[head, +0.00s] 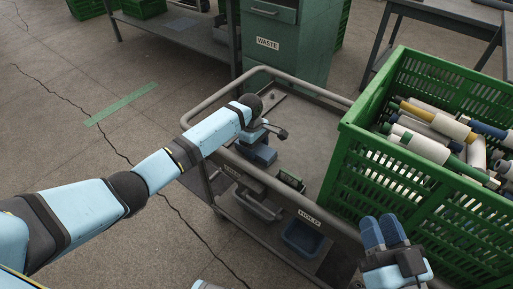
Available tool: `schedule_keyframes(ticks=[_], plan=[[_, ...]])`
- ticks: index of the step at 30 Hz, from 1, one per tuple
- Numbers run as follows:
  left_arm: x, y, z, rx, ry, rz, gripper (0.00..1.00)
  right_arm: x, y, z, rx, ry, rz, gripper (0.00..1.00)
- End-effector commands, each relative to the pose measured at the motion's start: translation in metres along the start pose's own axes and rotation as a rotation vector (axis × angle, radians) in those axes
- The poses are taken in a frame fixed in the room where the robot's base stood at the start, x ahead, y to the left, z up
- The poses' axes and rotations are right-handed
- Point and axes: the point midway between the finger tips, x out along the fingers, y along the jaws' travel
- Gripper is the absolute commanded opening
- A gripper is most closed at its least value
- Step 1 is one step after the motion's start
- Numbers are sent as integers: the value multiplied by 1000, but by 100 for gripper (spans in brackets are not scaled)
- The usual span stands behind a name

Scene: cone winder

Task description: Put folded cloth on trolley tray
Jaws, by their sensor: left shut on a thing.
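The folded cloth (260,154) is a small dark blue bundle under my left gripper (264,142). My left gripper is shut on it, over the left part of the trolley's grey top tray (312,154). The wrist hides part of the grip, and I cannot tell whether the cloth touches the tray surface. My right gripper (384,222) is at the lower right, in front of the green crate, with two blue fingers side by side. Nothing shows between them, and their opening is unclear from this angle.
A green crate (365,168) full of yarn cones fills the tray's right side. A small green object (291,180) lies near the front rim, by a HOLD label (310,217). A blue bin (302,238) sits below. A green WASTE cabinet (290,60) stands behind.

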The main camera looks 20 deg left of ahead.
Motion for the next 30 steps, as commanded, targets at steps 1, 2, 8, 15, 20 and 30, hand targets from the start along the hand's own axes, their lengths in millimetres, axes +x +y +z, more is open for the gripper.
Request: schedule_keyframes(ticks=[1, 2, 8, 15, 20, 30], plan=[[0, 0, 0, 0, 0, -1, 41, 0, 0, 0, -1, -5, 2, 33], [1, 0, 0, -1, -1, -1, 41, 0, 1, 1, -1, -10, 4, 33], [3, 0, 0, 0, 0, -1, 89, -1, 2, 5, -3, -22, 8, 33], [2, 0, 0, 0, 0, 0, 89, -1, 2, 5, -2, -21, 7, 33], [-12, 0, 1, 0, 0, 0, 89, 1, 0, -4, -4, -8, 2, 33], [-84, 0, 1, 0, -1, 0, 89, -15, 25, 43, -36, -261, 99, 33]])
